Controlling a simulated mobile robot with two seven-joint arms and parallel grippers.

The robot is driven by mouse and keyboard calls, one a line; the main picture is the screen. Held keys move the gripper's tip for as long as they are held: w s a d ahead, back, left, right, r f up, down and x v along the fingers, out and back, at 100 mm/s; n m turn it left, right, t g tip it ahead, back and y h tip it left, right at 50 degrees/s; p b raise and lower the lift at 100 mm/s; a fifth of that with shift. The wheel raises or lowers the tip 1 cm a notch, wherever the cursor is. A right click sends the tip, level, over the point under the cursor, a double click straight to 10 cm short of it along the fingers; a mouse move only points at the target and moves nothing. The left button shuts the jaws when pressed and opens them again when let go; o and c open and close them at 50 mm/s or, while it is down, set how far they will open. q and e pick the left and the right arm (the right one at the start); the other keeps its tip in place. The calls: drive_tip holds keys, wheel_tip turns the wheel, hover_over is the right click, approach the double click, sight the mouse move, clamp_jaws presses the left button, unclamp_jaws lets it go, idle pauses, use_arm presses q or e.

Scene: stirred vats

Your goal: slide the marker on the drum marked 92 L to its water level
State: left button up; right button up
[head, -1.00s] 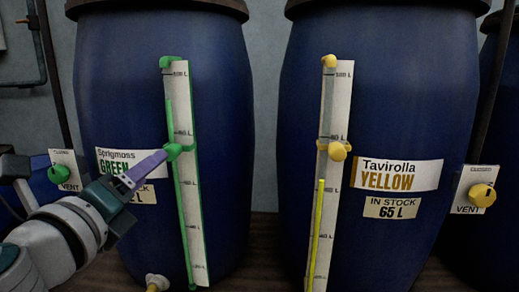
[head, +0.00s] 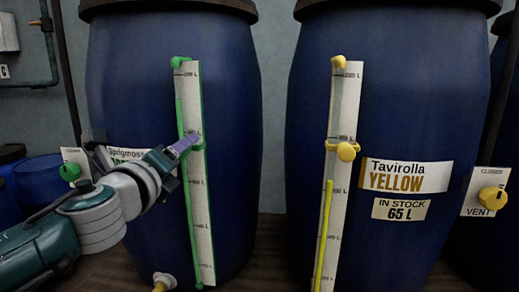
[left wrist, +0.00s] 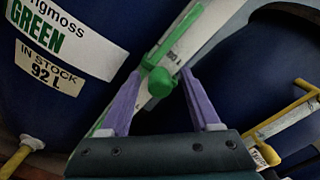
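The drum marked 92 L (left wrist: 110,25) is dark blue with a Sprigmoss GREEN label; its 92 L tag (left wrist: 45,68) shows in the left wrist view. Its white gauge board (head: 201,225) carries a green level column (head: 180,112), whose top stands above the marker, below the 100 L mark. The green marker (left wrist: 160,82) has a round knob and sits near the 80 L mark. My left gripper (left wrist: 160,75) is open, with one purple finger on each side of the knob and gaps visible. In the head view, its fingers (head: 184,144) partly hide the marker. My right gripper is out of view.
A second blue drum (head: 420,120), Tavirolla YELLOW, 65 L, stands to the right with a yellow marker (head: 347,152) on its gauge. A green vent knob (head: 70,172) is behind my left arm. A yellow vent knob (head: 493,198) is at the right.

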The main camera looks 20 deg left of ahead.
use_arm(q)
clamp_jaws()
idle(1.2)
